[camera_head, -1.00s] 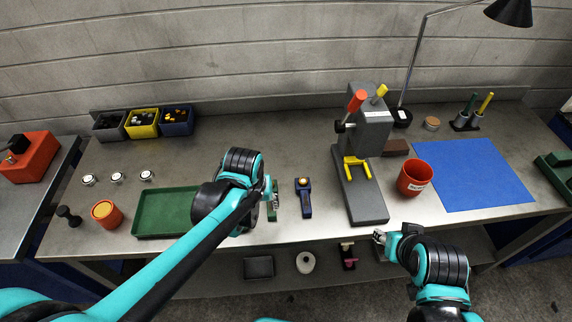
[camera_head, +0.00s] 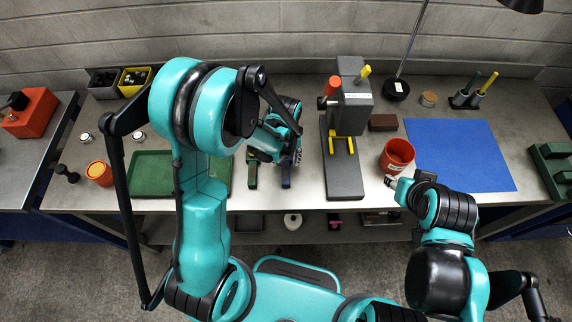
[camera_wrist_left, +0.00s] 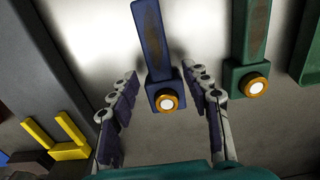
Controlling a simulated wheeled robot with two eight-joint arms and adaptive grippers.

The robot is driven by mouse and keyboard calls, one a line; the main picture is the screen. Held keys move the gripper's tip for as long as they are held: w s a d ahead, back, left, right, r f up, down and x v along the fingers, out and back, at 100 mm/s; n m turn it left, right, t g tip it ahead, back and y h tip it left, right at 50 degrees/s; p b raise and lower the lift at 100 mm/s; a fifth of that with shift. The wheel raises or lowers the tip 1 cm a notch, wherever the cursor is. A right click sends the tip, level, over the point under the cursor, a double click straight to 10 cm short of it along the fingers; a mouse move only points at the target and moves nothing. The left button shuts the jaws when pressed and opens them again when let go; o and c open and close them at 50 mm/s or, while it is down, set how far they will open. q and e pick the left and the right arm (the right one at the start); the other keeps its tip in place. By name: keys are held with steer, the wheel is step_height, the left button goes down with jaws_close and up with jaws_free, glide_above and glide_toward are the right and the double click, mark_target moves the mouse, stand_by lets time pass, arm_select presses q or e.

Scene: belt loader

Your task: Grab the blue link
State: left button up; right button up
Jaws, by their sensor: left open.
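The blue link (camera_head: 286,178) lies on the bench left of the grey press, partly hidden by my left gripper (camera_head: 291,153) above it. In the left wrist view the blue link (camera_wrist_left: 153,45) is a dark blue bar with a brass-rimmed, white-centred round end. My left gripper (camera_wrist_left: 165,108) is open there, with one finger on each side of that round end and a gap to it on both sides. A similar green link (camera_wrist_left: 248,45) lies to the right in the wrist view. My right gripper (camera_head: 391,182) is near the red cup; its finger opening is too small to judge.
The grey press (camera_head: 345,175) with a yellow fork stands right of the blue link. A red cup (camera_head: 397,155) and a blue mat (camera_head: 460,155) are farther right. A green tray (camera_head: 150,172) is left, partly behind my left arm. A shelf with small items runs below.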

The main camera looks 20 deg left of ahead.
arm_select(q)
steer(key=shift+f, duration=0.55)
jaws_close()
steer(key=shift+r, duration=0.15)
